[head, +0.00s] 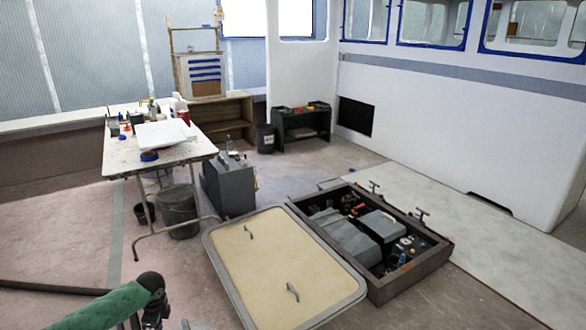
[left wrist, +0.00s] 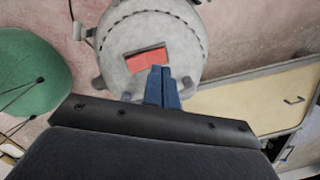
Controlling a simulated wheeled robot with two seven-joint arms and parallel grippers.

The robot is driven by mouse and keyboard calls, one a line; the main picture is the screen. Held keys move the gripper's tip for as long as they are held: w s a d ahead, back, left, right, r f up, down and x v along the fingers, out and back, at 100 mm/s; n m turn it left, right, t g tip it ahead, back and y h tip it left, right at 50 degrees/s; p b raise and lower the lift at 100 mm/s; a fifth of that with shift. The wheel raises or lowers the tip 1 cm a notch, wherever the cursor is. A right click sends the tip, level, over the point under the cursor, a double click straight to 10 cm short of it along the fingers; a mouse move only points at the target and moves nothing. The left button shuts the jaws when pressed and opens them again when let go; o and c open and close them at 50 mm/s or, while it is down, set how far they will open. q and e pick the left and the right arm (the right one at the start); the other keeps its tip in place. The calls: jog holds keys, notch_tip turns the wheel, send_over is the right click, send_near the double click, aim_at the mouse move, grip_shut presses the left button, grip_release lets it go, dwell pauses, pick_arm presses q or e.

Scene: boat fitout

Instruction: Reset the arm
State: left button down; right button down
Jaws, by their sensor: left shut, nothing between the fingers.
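My left arm comes in at the bottom left of the head view as a green link with a black joint. The fingers at its end do not show clearly there. In the left wrist view my left gripper (left wrist: 163,87) is shut, its two blue fingers together with nothing between them. It points over part of my own round grey base. My right arm and gripper are not in view.
A tan hatch lid (head: 275,258) lies on the floor ahead, also in the left wrist view (left wrist: 245,107). Beside it is an open engine box (head: 405,283). A cluttered work table (head: 120,162) stands at the left.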

pick_arm(q)
jog(key=w+d+r+n+t+y, duration=0.1)
jog(key=d+r+n+t, duration=0.15)
jog(key=d+r, duration=0.35)
jog(key=w+d+r+n+t, duration=0.2)
jog(key=d+r+n, duration=0.1)
jog(key=d+r, duration=0.3)
jog(key=s+d+r+n+t+h, duration=0.2)
jog(key=s+d+r+n, duration=0.3)
jog(key=s+d, duration=0.55)
jog(key=s+d+f+n+g, duration=0.1)
jog(key=s+f, duration=0.3)
jog(key=s, duration=0.7)
jog(key=s+d+f+n+g+h, duration=0.1)
jog(key=s+d+f, duration=0.3)
jog(key=s, duration=0.7)
jog(key=s+d+f+n+g+h, duration=0.1)
jog(key=s+d+f+n+g, duration=0.1)
jog(key=s, duration=0.9)
jog(key=shift+s+d+f+g, duration=0.35)
jog(key=shift+d+f, duration=0.15)
jog(key=shift+f, duration=0.4)
jog(key=shift+n, duration=0.25)
